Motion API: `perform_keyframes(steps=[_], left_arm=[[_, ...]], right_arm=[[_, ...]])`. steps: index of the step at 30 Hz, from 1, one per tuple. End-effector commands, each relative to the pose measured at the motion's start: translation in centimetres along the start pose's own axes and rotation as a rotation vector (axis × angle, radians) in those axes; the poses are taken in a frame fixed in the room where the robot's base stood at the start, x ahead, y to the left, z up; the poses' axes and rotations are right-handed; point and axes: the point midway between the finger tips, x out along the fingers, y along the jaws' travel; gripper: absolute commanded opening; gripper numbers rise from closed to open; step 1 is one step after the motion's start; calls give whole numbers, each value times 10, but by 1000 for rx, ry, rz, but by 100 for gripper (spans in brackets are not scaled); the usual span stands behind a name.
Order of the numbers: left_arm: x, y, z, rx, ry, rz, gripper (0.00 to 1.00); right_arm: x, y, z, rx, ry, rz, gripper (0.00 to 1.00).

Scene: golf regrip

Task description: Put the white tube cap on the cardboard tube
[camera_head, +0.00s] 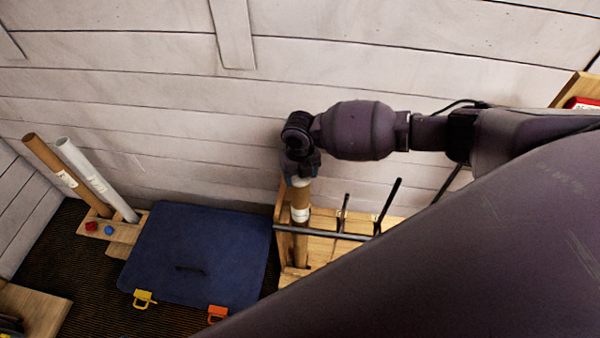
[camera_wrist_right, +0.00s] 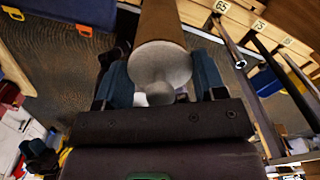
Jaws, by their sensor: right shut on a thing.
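The cardboard tube (camera_head: 300,231) stands upright in a wooden rack, with a white label around it. My right gripper (camera_head: 300,178) is directly above its top end. In the right wrist view the brown tube (camera_wrist_right: 168,22) runs away from my right gripper (camera_wrist_right: 160,88). The white tube cap (camera_wrist_right: 160,63) shows as a round disc at the tube's near end, with a small white knob between my blue-padded fingers. The gripper is shut on the cap. The disc looks in line with the tube; I cannot tell whether it is fully seated. My left gripper is not in view.
A dark bar (camera_head: 325,234) and thin black shafts (camera_head: 388,206) are right of the tube. A blue case (camera_head: 205,254) lies to the left. Beyond it, a brown tube (camera_head: 66,174) and a white tube (camera_head: 97,179) lean in a wooden holder. A plank wall stands behind.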

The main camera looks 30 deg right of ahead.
Motion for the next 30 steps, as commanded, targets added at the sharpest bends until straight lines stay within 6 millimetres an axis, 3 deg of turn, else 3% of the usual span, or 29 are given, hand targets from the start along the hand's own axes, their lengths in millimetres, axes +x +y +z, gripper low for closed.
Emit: perform_keyframes(steps=[20,21,26,30], left_arm=[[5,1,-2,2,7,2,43],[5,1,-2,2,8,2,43],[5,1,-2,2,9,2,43],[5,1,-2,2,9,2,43]], right_arm=[[7,0,0,0,0,0,51],[7,0,0,0,0,0,65],[6,0,0,0,0,0,90],[7,0,0,0,0,0,94]])
